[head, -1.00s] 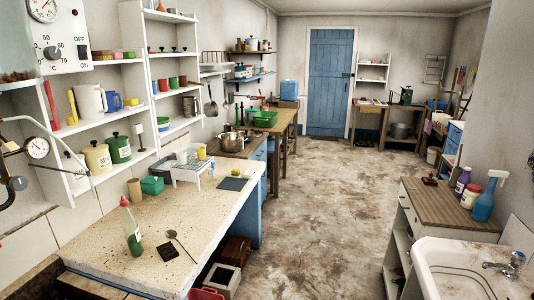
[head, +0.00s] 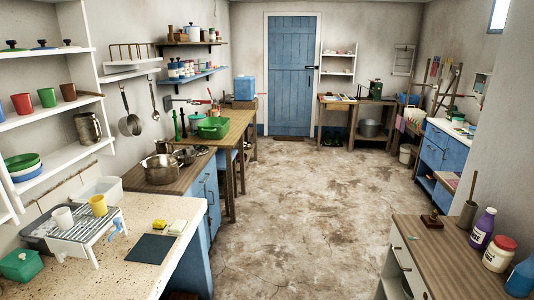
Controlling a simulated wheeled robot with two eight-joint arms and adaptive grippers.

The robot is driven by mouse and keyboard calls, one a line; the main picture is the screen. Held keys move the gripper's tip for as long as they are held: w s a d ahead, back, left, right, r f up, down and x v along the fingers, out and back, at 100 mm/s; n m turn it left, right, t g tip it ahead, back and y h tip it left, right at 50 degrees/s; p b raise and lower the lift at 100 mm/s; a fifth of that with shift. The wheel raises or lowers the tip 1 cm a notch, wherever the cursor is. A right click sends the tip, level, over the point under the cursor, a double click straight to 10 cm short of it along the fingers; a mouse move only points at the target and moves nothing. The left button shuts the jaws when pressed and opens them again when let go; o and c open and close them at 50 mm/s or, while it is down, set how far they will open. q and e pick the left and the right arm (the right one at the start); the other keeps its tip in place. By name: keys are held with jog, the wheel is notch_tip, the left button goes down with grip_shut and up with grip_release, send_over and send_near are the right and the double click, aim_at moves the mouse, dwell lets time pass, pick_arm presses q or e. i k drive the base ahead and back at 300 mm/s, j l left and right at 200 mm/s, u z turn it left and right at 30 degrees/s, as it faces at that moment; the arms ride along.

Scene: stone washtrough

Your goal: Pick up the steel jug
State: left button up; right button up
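Neither of my grippers is in view.
Below are a drying rack with cups (head: 88,236), a green box (head: 20,264) and a dark mat (head: 150,248) on the speckled counter (head: 135,277). A wooden-topped cabinet (head: 440,250) stands at right. The floor between is clear.

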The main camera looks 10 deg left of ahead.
aim_at(162, 146)
jog(key=i+l, duration=0.1)
jog(key=i, duration=2.3)
jog(key=i+j+u, duration=0.25)
jog(key=i+u, duration=0.2)
jog(key=i, duration=0.6)
jog(key=i+l+u, duration=0.1)
jog(key=i+u, duration=0.4)
jog(key=i, duration=0.5)
jog(key=i+j, duration=0.1)
jog(key=i, duration=0.3)
